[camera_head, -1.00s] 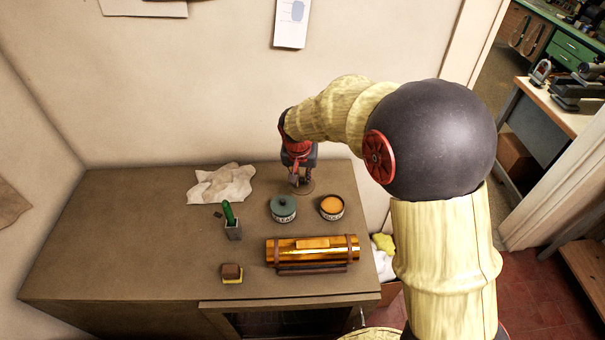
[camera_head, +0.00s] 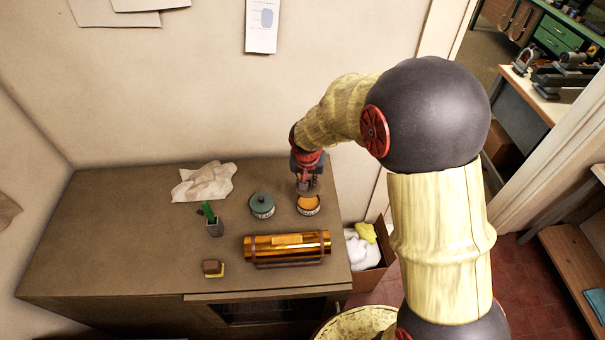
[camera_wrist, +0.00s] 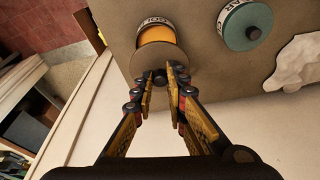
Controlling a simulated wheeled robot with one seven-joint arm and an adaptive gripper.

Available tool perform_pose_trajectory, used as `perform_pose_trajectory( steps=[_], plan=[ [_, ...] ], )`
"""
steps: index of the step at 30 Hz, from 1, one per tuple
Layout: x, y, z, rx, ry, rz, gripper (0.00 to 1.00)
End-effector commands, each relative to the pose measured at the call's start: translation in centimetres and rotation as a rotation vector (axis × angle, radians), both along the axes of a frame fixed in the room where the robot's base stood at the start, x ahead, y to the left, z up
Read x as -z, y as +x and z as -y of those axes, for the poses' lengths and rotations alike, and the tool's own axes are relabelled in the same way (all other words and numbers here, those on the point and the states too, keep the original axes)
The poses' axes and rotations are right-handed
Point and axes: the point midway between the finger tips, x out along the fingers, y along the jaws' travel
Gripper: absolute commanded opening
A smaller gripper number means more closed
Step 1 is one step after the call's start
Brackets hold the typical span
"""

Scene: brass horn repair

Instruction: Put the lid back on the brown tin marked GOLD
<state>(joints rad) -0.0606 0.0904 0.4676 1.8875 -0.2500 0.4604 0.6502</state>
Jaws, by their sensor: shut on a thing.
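The brown tin marked GOLD (camera_head: 309,211) stands open on the bench, its orange contents showing; it also shows in the wrist view (camera_wrist: 153,22). My gripper (camera_head: 307,184) is shut on the dark knob of a flat brown lid (camera_wrist: 143,66). The lid is held level or nearly so above the tin's wall-side part, and in the wrist view it covers part of the opening. Some orange is still visible beyond the lid's edge. The exact height gap between lid and rim cannot be told.
A green lidded tin (camera_head: 262,206) stands left of the GOLD tin. A shiny brass cylinder (camera_head: 287,246) on a cradle lies in front. A crumpled cloth (camera_head: 203,182), a small pot with a green item (camera_head: 214,227) and a small block (camera_head: 213,268) are further left.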

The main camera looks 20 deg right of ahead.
Motion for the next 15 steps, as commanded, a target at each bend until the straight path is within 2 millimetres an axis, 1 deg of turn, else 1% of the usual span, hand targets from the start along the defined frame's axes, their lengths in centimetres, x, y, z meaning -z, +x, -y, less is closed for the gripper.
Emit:
perform_pose_trajectory(
  steps=[8, 15],
  plan=[
    [0.9, -0.1, 0.2, -0.001, 0.0, -0.001, 0.0],
    [2.7, -0.1, 0.2, 0.001, 0.001, -0.002, 0.0]
  ],
)
